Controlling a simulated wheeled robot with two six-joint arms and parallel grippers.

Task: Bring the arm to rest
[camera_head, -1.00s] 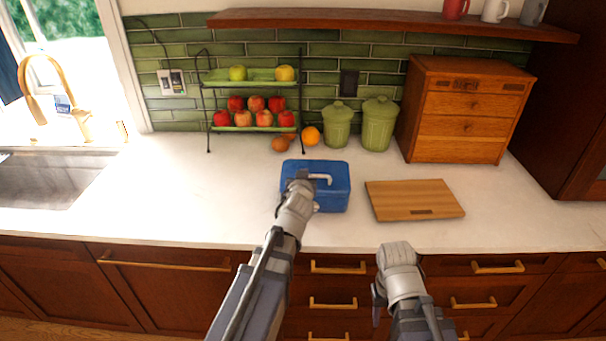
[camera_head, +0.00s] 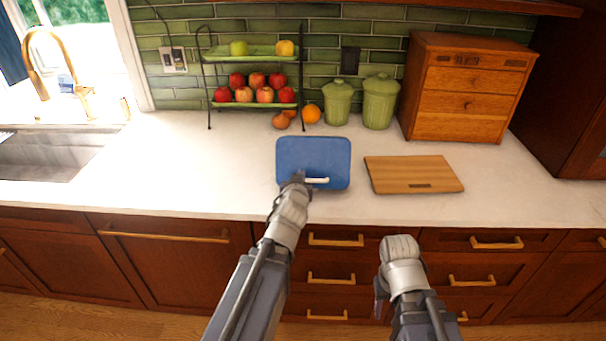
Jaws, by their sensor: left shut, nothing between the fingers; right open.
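A wooden cutting board (camera_head: 412,168) lies right of the box. Green canisters (camera_head: 380,103), a wooden drawer chest (camera_head: 468,88) and a two-tier fruit rack (camera_head: 252,104) stand behind. The counter (camera_head: 170,175) left of the box is clear up to the sink (camera_head: 40,158).

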